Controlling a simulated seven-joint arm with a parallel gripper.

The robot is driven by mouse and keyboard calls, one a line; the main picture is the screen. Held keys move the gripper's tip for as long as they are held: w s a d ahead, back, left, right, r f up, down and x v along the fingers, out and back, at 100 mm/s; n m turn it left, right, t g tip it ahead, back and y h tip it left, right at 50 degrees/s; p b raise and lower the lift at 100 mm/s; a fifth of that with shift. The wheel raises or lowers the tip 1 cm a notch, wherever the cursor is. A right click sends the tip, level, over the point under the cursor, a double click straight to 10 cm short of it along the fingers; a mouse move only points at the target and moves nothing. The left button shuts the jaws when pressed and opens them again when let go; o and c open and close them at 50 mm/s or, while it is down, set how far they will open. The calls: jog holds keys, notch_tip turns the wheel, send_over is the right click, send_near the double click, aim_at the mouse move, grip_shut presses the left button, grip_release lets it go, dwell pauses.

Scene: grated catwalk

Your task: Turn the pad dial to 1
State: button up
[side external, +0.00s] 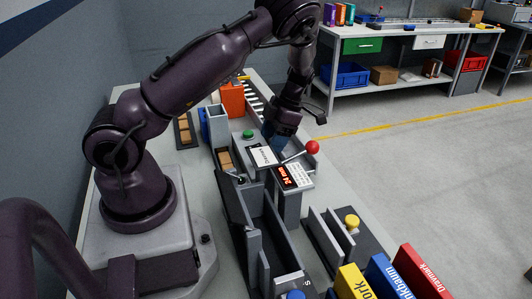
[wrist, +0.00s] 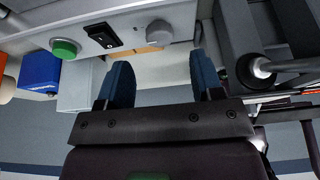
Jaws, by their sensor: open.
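A round grey knob (wrist: 160,32), which appears to be the pad dial, sits on a light grey panel (wrist: 185,12) in the wrist view. No numbers or pointer are readable on it. My gripper (wrist: 161,62) is open, its two blue fingers spread with nothing between them. The knob lies ahead of the fingertips, roughly in line with the gap, and looks apart from them. In the side view my gripper (side external: 275,143) points down over the machine behind a white label. I cannot make out the knob there.
A black rocker switch (wrist: 102,35) and a green button (wrist: 64,47) share the panel. A black lever part (wrist: 258,68) is close to the right finger. In the side view a red-balled lever (side external: 312,147) and a red display (side external: 290,176) stand beside my gripper.

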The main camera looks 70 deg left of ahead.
jog(key=x, duration=0.5)
jog(key=shift+f, duration=0.1)
jog(key=c, duration=0.9)
